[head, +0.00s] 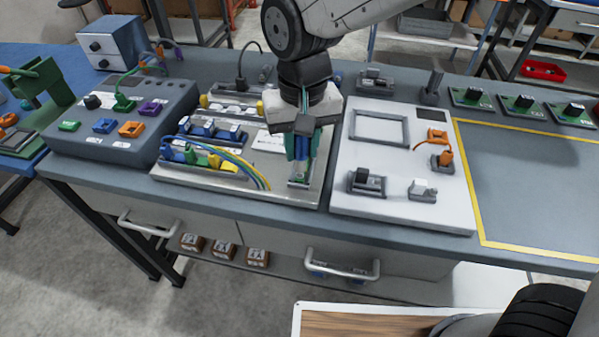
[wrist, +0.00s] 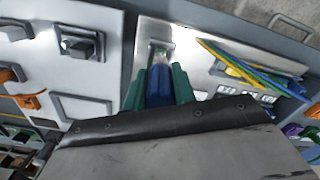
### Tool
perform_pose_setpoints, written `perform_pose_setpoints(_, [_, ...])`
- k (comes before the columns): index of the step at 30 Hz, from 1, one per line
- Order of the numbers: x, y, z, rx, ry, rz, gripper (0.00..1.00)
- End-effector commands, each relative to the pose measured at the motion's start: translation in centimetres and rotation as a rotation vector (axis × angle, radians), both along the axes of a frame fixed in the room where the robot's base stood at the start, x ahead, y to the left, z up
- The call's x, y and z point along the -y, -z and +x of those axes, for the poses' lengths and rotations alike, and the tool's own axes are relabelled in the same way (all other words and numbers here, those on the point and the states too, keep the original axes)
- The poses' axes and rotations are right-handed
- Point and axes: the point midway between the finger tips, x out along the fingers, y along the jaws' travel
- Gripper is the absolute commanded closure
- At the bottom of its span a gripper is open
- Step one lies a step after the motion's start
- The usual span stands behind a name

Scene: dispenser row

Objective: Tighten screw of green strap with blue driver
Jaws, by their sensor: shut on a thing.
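My gripper (head: 300,152) points down over the front right part of the silvery panel. Its green fingers are shut on the blue driver (head: 303,148), which also shows between them in the wrist view (wrist: 158,88). The driver is roughly upright. Its tip is at a small pale fitting (wrist: 159,47) near the panel's edge; I cannot tell whether it touches the screw. The screw is hidden. A bit of green (head: 297,181) shows at the fitting in the head view, perhaps the green strap.
Blue, yellow and green wires (head: 240,165) arch over the panel left of my gripper. A white panel (head: 395,205) with a frame and connectors stands close on the right. A grey box (head: 125,140) with coloured sockets is at left. A yellow-edged area (head: 530,180) at right is clear.

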Motion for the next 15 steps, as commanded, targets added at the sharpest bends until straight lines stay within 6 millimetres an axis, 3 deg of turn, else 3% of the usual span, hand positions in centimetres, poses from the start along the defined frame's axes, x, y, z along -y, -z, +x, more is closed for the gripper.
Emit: perform_pose_setpoints(15, [0.18, -0.03, 0.24, 0.003, -0.741, 0.008, 1.00])
